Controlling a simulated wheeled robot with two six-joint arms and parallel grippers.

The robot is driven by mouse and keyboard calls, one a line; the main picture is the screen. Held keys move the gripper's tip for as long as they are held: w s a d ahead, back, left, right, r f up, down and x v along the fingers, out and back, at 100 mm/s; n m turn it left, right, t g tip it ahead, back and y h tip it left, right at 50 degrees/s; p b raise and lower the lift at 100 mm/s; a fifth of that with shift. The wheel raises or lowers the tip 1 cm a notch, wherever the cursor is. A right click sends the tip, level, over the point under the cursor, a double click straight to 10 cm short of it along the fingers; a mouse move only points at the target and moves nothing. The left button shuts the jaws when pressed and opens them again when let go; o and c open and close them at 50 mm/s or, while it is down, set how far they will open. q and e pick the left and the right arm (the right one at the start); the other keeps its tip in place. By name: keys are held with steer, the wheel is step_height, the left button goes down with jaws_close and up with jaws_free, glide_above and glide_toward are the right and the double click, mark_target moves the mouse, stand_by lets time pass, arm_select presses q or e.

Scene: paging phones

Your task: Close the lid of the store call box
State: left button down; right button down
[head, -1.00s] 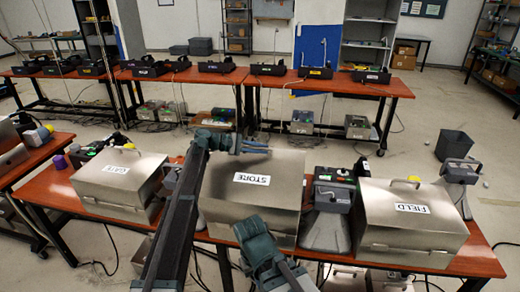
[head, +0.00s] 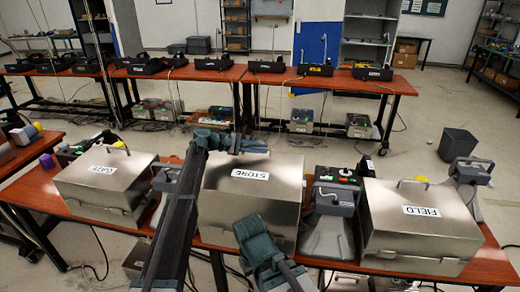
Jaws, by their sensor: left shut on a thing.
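The store call box (head: 245,215) is a metal box in the middle of the near table, with a white STORE label (head: 250,174) on its lid (head: 270,184). The lid lies over the box; I cannot tell whether its edge is fully seated. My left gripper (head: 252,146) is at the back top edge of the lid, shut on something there. That is probably the lid's handle, which the gripper hides.
The gate box (head: 110,190) stands to the left and the field box (head: 420,225) to the right, both with lids down.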

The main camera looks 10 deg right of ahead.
arm_select(q)
steer(key=shift+f, duration=0.15)
steer(key=c, duration=0.9)
jaws_free()
steer(key=shift+w, duration=0.1)
steer(key=shift+o, duration=0.2)
step_height(320, 180, up, 4)
steer(key=p, duration=0.4)
glide_above(225, 157)
steer(key=shift+s+f, duration=0.2)
steer(key=shift+d, duration=0.1)
